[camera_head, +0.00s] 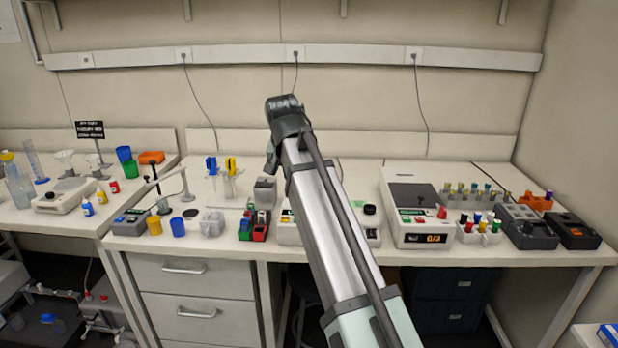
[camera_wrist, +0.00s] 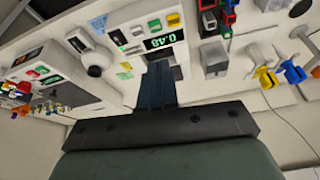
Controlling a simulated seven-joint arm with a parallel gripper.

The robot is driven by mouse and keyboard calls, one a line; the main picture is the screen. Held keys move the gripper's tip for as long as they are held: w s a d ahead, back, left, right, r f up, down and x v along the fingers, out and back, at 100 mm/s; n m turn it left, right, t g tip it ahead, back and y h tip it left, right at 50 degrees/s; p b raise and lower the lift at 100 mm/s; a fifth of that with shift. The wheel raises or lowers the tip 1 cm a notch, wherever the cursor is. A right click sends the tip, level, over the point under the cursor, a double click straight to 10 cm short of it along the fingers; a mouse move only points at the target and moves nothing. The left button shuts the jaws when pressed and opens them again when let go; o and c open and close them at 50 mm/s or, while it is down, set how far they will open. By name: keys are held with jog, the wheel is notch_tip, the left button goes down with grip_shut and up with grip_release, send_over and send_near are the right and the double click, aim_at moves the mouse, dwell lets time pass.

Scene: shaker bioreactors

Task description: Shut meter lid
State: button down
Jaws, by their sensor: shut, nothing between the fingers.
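The white meter (camera_wrist: 138,58) shows upside down in the wrist view, with a lit green display and coloured keys. My gripper (camera_wrist: 160,66) is shut and empty, its dark blue fingers pointing at the meter beside the display. The fingers cover part of a dark area behind the display. I cannot make out the lid or how far it is open. In the head view my arm hides most of the meter (camera_head: 287,236), and only parts of its base show on both sides. My fingertips do not show clearly there, and contact cannot be told.
A larger white instrument (camera_head: 423,228) stands right of my arm, near a rack of coloured-cap vials (camera_head: 468,198). Left of the meter are a red and green holder (camera_head: 254,224), a grey block (camera_head: 265,190) and pipettes on a stand (camera_head: 229,178). The bench front is narrow.

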jog(key=w+d+f+n, duration=0.1)
jog(key=w+d+n, duration=0.1)
jog(key=w, duration=1)
jog(key=w+d+f+n, duration=0.1)
jog(key=w, duration=1.1)
jog(key=shift+y, duration=0.4)
jog(key=x, duration=0.9)
jog(key=shift+w+d+f, duration=0.1)
jog(key=shift+f, duration=0.3)
jog(key=shift+s+d+f, duration=0.1)
jog(key=shift+s+f, duration=0.05)
jog(key=shift+s, duration=0.35)
jog(key=shift+s+d+f, duration=0.1)
jog(key=shift+s+f, duration=0.1)
jog(key=shift+s, duration=0.35)
jog(key=shift+s+f, duration=0.15)
jog(key=shift+s, duration=0.7)
